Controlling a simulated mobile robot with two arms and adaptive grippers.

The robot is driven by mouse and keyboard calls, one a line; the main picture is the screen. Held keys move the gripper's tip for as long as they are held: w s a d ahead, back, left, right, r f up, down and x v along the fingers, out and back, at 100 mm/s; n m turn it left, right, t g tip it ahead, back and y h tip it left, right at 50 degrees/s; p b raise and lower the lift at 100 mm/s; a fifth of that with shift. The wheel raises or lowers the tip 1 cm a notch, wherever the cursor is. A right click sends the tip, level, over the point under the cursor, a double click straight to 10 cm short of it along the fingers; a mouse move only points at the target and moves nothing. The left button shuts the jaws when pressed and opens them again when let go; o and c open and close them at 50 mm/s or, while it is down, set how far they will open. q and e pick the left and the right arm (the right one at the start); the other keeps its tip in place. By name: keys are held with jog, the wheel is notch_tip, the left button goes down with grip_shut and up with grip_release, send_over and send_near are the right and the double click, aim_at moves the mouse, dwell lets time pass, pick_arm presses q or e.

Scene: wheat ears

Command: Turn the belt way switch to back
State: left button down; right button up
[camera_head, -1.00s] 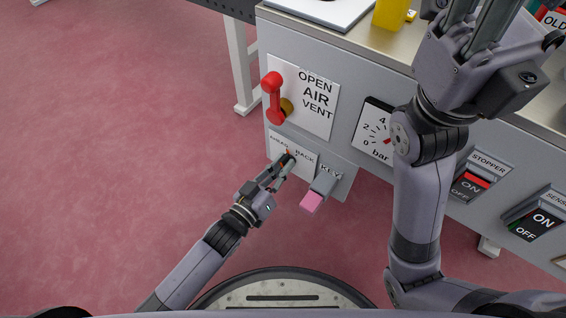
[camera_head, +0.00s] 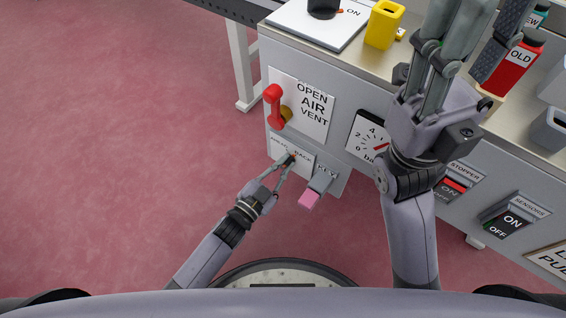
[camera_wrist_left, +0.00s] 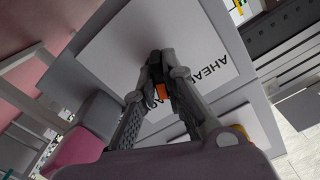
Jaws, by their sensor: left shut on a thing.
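The belt way switch (camera_head: 289,157) is a small dark knob on a white plate marked AHEAD and BACK, low at the left end of the grey cabinet. My left gripper (camera_head: 284,168) is at the knob, its fingers closed on it from the front. In the left wrist view the fingertips (camera_wrist_left: 164,75) lie on both sides of the dark knob, and an orange mark (camera_wrist_left: 162,91) shows between them. The fingers hide most of the knob and the word BACK there, so its exact angle is unclear. My right gripper (camera_head: 478,45) is raised above the cabinet top, fingers apart and empty.
A key with a pink end (camera_head: 309,199) sticks out just right of the switch. A red vent lever (camera_head: 273,105) is above it. A gauge (camera_head: 368,137) is to the right. A yellow cup (camera_head: 383,25) and red bottle (camera_head: 513,66) stand on top. The floor at left is clear.

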pick_arm(q)
jog(key=shift+r+m, duration=0.1)
jog(key=shift+m, duration=0.5)
jog(key=c, duration=1.7)
grip_release()
jog(key=shift+s+a, duration=0.1)
jog(key=shift+s, duration=0.05)
jog(key=v, duration=1.1)
jog(key=shift+s+a, duration=0.15)
jog(key=shift+s, duration=0.1)
